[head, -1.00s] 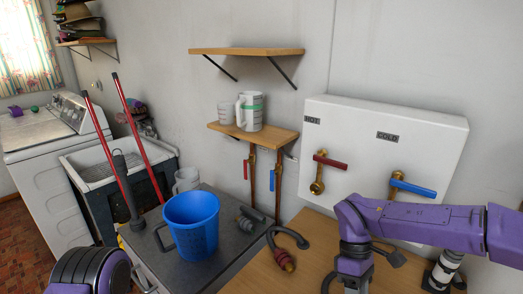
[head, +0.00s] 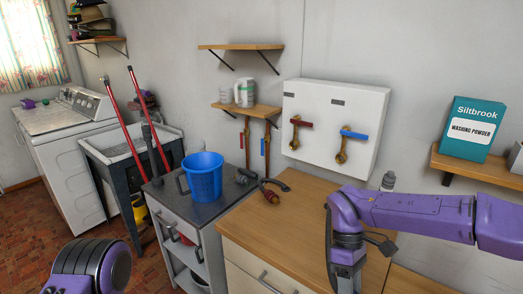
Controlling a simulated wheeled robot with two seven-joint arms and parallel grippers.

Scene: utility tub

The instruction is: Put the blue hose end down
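A dark hose with a red end (head: 271,195) lies on the wooden counter, its loop towards the back right. A small dark grey fitting (head: 243,176) lies on the grey top behind the blue bucket. I cannot make out a clearly blue hose end. My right arm (head: 410,210) reaches in from the right, over the counter's front part. Its wrist points down, its fingertips are not clearly shown, and a dark curved strip runs beside it. My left arm (head: 92,270) shows only at the bottom left, its gripper out of view.
The blue bucket (head: 203,176) stands on the grey-topped cart (head: 180,207). The wooden counter (head: 290,235) is mostly bare. A white wall box (head: 335,110) carries a red-handled tap (head: 300,124) and a blue-handled tap (head: 353,135). A washing powder box (head: 472,128) stands on the right shelf.

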